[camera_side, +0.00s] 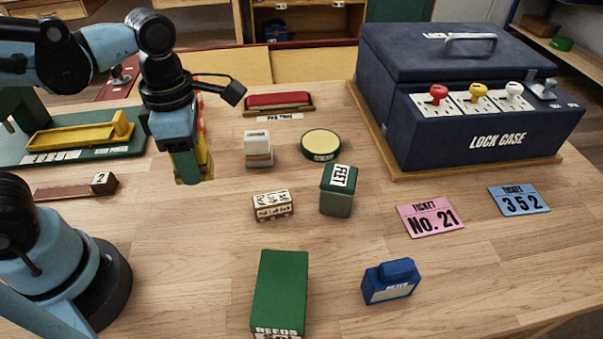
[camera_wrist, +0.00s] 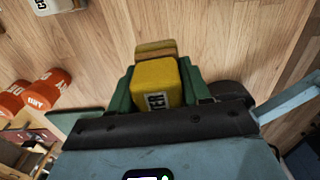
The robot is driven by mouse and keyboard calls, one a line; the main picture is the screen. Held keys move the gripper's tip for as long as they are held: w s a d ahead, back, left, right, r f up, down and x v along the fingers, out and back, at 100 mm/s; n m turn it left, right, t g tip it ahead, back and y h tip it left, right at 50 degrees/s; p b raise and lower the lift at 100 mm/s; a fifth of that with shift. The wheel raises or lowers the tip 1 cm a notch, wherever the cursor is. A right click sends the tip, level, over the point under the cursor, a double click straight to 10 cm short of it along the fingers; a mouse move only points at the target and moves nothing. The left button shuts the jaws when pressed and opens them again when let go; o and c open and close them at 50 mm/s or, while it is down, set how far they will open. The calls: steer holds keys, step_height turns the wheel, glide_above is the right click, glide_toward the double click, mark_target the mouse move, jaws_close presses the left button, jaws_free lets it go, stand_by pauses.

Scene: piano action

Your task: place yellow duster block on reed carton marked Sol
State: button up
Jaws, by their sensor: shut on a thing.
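The yellow duster block (camera_wrist: 157,78) is gripped between the green fingers of my gripper (camera_wrist: 154,92) in the wrist view, with a small black-and-white label on it. In the side view my gripper (camera_side: 190,166) is at the upper left, pointing down, and its fingers hide most of the block; a yellow edge (camera_side: 207,166) shows. The reed carton (camera_side: 281,288) is a green box at the bottom middle of the side view. Its front label reads REEDS, and the lower word is cut off at the picture edge. Its top is bare. My gripper is far behind and left of it.
A blue block (camera_side: 390,281) lies right of the carton. The lock case (camera_side: 470,90) fills the back right.

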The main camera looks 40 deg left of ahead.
steer(key=d+r+m, duration=0.3)
steer(key=d+m, duration=0.7)
steer(key=d, duration=0.2)
steer(key=m, duration=0.8)
glide_above(281, 286)
steer(key=shift+f, duration=3.15)
steer(key=o, duration=1.1)
steer(key=shift+f, duration=0.1)
